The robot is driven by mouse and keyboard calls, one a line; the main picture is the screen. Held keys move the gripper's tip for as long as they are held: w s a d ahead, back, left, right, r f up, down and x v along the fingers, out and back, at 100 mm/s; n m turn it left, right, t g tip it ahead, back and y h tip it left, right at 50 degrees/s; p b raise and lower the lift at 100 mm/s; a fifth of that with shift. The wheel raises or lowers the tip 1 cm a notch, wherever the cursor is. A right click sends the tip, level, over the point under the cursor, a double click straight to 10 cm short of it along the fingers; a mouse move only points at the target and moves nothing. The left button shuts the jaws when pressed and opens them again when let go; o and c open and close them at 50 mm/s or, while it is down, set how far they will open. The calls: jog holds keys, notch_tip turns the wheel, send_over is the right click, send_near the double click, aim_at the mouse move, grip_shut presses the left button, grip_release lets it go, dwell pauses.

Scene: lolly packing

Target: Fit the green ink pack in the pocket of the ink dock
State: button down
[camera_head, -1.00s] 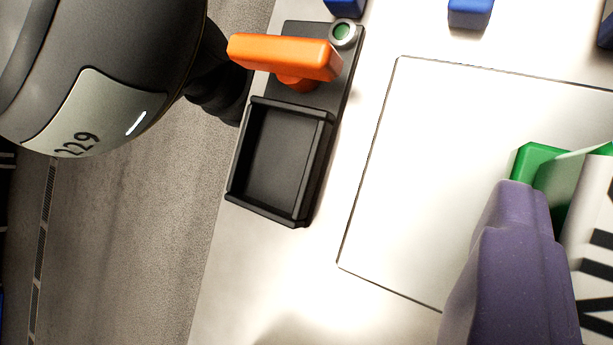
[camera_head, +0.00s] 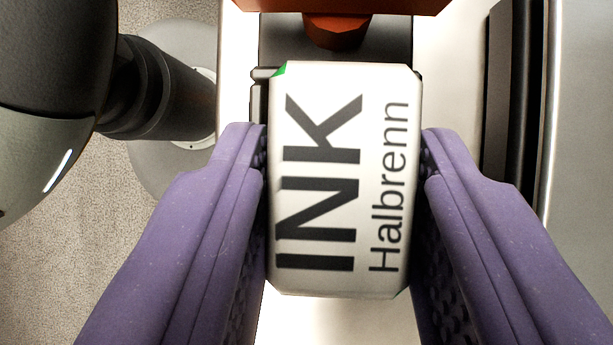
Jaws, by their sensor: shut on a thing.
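The green ink pack (camera_head: 345,180) shows its white label reading "INK Halbrenn" toward the camera, with a bit of green at its upper left corner. My gripper (camera_head: 345,165) is shut on it, one purple finger on each side. The ink dock (camera_head: 350,50) is behind the pack, its dark plate showing above the pack and a dark edge at the pack's upper left. The pocket is almost wholly hidden by the pack, so I cannot tell whether the pack is above it or partly in it. The dock's orange lever (camera_head: 345,10) crosses the top edge of the view.
A dark rounded body (camera_head: 60,110), perhaps another part of me, fills the upper left over the grey floor (camera_head: 60,270). A dark upright strip (camera_head: 510,100) stands right of the dock, beside a pale grey surface (camera_head: 585,150).

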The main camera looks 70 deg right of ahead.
jog(key=shift+r, duration=0.1)
jog(key=shift+f, duration=0.35)
jog(key=c, duration=0.6)
grip_release()
jog(key=shift+r, duration=0.1)
jog(key=shift+c, duration=0.2)
